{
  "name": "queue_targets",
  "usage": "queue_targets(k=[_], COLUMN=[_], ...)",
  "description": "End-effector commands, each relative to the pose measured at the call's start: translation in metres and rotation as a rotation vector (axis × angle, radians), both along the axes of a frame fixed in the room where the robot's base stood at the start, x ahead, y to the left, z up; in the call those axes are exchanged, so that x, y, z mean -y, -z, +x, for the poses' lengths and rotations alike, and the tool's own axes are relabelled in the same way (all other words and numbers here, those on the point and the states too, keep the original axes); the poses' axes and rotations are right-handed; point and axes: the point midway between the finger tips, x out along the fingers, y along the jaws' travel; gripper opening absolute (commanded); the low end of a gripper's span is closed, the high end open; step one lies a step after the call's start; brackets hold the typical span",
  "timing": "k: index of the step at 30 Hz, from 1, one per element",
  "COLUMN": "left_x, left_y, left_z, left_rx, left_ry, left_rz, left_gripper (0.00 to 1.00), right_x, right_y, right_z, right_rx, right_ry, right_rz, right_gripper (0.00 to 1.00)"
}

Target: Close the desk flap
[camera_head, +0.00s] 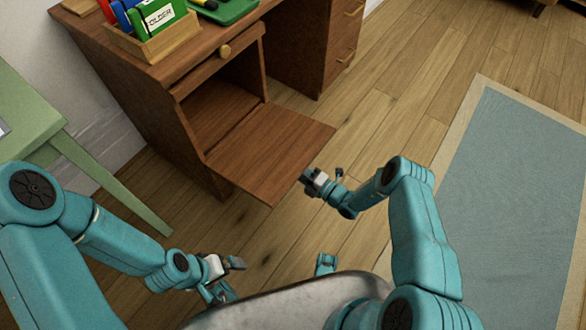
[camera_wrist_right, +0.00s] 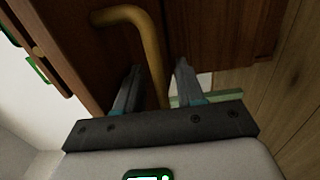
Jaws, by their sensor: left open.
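The desk flap (camera_head: 270,148) is a brown wooden panel. It hangs open from the front of the desk (camera_head: 135,85), lying out roughly level below a dark open compartment (camera_head: 222,100). My right gripper (camera_head: 322,174) is at the flap's near right corner. In the right wrist view its two fingers (camera_wrist_right: 156,88) stand apart, with a curved brass handle (camera_wrist_right: 130,17) running down between them against dark wood. Whether they touch the handle cannot be told. My left gripper (camera_head: 233,279) is open and empty, low in front of the flap and apart from it.
A wooden box of colored binders (camera_head: 150,38) and a green tray (camera_head: 228,10) stand on the desk top. A drawer with a round knob (camera_head: 225,50) is above the compartment. A green table (camera_head: 30,110) stands at left. A blue-grey rug (camera_head: 510,190) lies at right.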

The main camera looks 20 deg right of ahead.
Motion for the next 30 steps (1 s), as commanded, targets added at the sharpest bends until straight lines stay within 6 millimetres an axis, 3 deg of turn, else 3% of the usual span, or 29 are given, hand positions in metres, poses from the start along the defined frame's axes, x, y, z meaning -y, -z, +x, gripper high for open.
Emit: queue_targets(k=[13,17,30], left_x=[0.0001,0.0001,0.0000], left_y=[0.0031,0.0031,-0.0037], left_z=[0.0000,0.0000,0.0000], left_rx=[0.000,0.000,0.000], left_ry=[0.000,0.000,0.000], left_rz=[0.000,0.000,0.000], left_gripper=[1.00,1.00,1.00], right_x=[-0.0098,-0.0097,-0.0008], right_y=[-0.0001,-0.0002,-0.0090], right_z=[0.0118,0.0117,0.0114], right_rx=[-0.001,-0.001,-0.019], right_ry=[0.000,0.000,0.002], right_rz=[0.001,0.001,-0.015], right_gripper=[0.38,0.00,0.00])
